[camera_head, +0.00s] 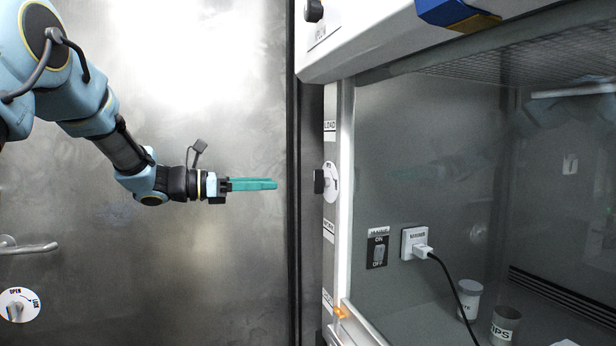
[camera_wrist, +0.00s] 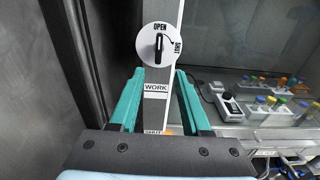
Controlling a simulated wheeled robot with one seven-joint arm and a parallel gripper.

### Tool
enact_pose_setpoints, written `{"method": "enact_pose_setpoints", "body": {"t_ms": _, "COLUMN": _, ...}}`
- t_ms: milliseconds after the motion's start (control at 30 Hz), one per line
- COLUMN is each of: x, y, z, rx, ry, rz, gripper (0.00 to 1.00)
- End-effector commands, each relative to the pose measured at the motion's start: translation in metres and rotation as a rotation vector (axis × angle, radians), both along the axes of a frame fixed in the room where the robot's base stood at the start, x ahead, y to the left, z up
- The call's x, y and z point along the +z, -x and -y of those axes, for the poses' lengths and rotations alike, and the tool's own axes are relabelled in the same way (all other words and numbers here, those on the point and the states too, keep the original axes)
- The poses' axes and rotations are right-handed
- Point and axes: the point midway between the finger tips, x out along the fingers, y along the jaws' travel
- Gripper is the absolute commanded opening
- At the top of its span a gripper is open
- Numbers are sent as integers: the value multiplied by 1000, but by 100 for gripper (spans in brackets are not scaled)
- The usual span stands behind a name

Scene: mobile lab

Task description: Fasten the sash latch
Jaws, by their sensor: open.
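A white dial (camera_wrist: 146,49) with a black knob (camera_wrist: 158,47) is at the top middle of the wrist view, marked OPEN above and SHUT at the right. The knob stands about upright, in line with OPEN. No label names it as the sash latch. In the head view a white dial (camera_head: 333,184) with a black knob (camera_head: 319,181) shows edge-on on the hood's left post. My gripper (camera_head: 276,184) is left of this knob, apart from it, with teal fingers pointing at it. In the wrist view my gripper (camera_wrist: 158,74) is open and empty, its fingertips below the dial.
The hood's pale post (camera_head: 345,200) carries labels and an orange part (camera_head: 341,313) low down. Inside are a switch (camera_head: 377,250), a plugged socket (camera_head: 414,242) and cups (camera_head: 505,325). Another dial (camera_head: 12,296), marked OPEN and LOCK, is on the metal door (camera_head: 220,270) at left.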

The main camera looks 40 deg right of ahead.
Motion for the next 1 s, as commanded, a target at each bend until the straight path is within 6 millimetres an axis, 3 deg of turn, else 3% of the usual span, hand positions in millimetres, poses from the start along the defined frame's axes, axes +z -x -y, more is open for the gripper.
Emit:
{"method": "enact_pose_setpoints", "body": {"t_ms": 133, "x": 13, "y": 2, "z": 14, "rx": -3, "ry": 38, "rz": -41, "gripper": 48}}
{"method": "enact_pose_setpoints", "body": {"t_ms": 700, "x": 13, "y": 34, "z": 97, "rx": -1, "ry": 36, "rz": -38, "gripper": 48}}
{"method": "enact_pose_setpoints", "body": {"t_ms": 1000, "x": 11, "y": 38, "z": 107, "rx": 1, "ry": 35, "rz": -37, "gripper": 48}}
